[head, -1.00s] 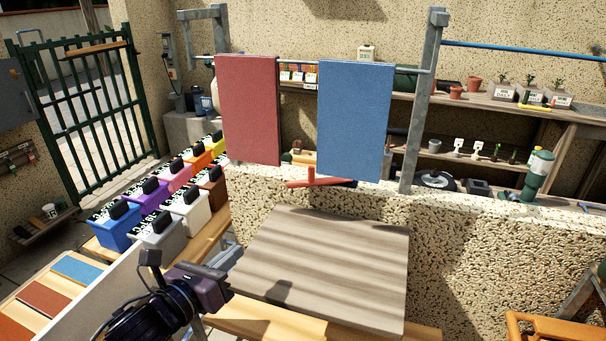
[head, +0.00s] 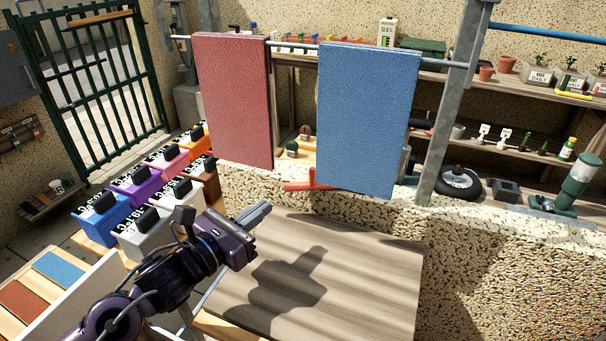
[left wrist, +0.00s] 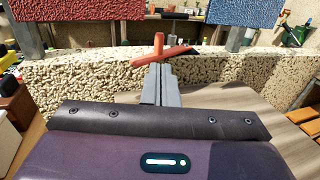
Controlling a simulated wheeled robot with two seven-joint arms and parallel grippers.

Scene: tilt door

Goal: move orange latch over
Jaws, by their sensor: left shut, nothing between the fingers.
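The orange-red latch (head: 308,184) sits at the top of the speckled stone wall, below the gap between a red hanging panel (head: 233,100) and a blue one (head: 365,118). The blue panel partly hides its right part in the head view. In the left wrist view the latch (left wrist: 160,54) shows a crosswise bar with an upright stub, straight ahead beyond the fingertips. My left gripper (head: 262,209) is shut and empty, raised above the wooden board and short of the latch. It also shows in the left wrist view (left wrist: 159,74). My right gripper is out of view.
The wooden tabletop (head: 350,270) lies in front of the stone wall (head: 500,250) and is bare. Several coloured bins (head: 96,218) stand at left. A grey post (head: 455,110) rises right of the blue panel. Shelves with pots are behind.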

